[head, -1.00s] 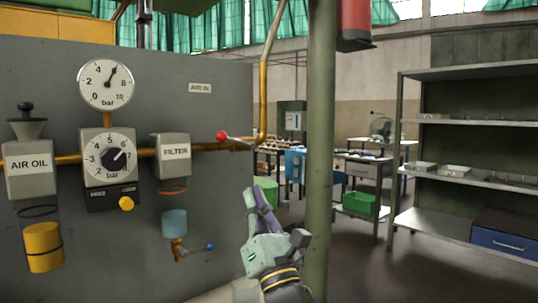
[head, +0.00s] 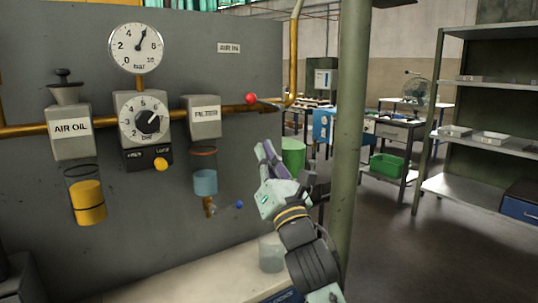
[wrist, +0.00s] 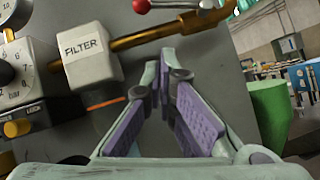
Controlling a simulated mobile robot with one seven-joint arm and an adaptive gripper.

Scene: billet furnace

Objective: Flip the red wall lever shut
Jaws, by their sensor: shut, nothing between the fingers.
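The red wall lever, with a round red knob (head: 251,98), sits on the brass pipe to the right of the FILTER box in the head view. Its silver handle runs from the knob to the right, along the pipe. In the wrist view the red knob (wrist: 142,6) shows at the top edge, beyond the fingertips. My gripper (head: 264,150) is shut and empty, below and slightly right of the lever in the head view. Its purple-padded fingers (wrist: 165,65) point toward the grey panel and the pipe. Fingers and lever appear apart.
The FILTER box (head: 204,117) and a blue-handled drain valve (head: 239,204) are on the panel left of my gripper. A green post (head: 349,130) stands close on the right. A pale bench (head: 185,272) lies below. A green bin (head: 293,156) stands behind.

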